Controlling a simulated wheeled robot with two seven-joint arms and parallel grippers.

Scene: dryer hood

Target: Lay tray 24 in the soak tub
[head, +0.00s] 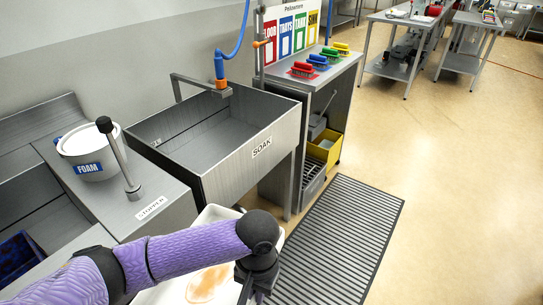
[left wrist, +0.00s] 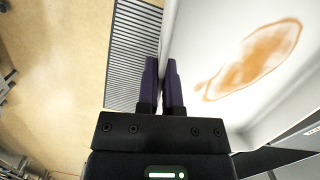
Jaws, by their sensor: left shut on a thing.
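A white tray (head: 172,291) with an orange-brown stain is at the bottom of the head view, in front of the soak tub and partly hidden by my left arm. No number is readable on it. My left gripper (head: 258,284) is shut on the tray's edge. In the left wrist view the dark fingers (left wrist: 161,68) pinch the rim of the tray (left wrist: 215,40), whose stained inside faces the camera. The steel soak tub (head: 228,178), labelled SOAK, stands beyond the tray and looks empty. My right gripper is not in view.
A FOAM pot (head: 92,152) and an upright lever (head: 119,158) by a STOPPER label stand on the ledge left of the tub. A blue hose with a nozzle (head: 221,85) hangs over the tub's back. A ribbed mat (head: 335,240) lies on the floor to the right.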

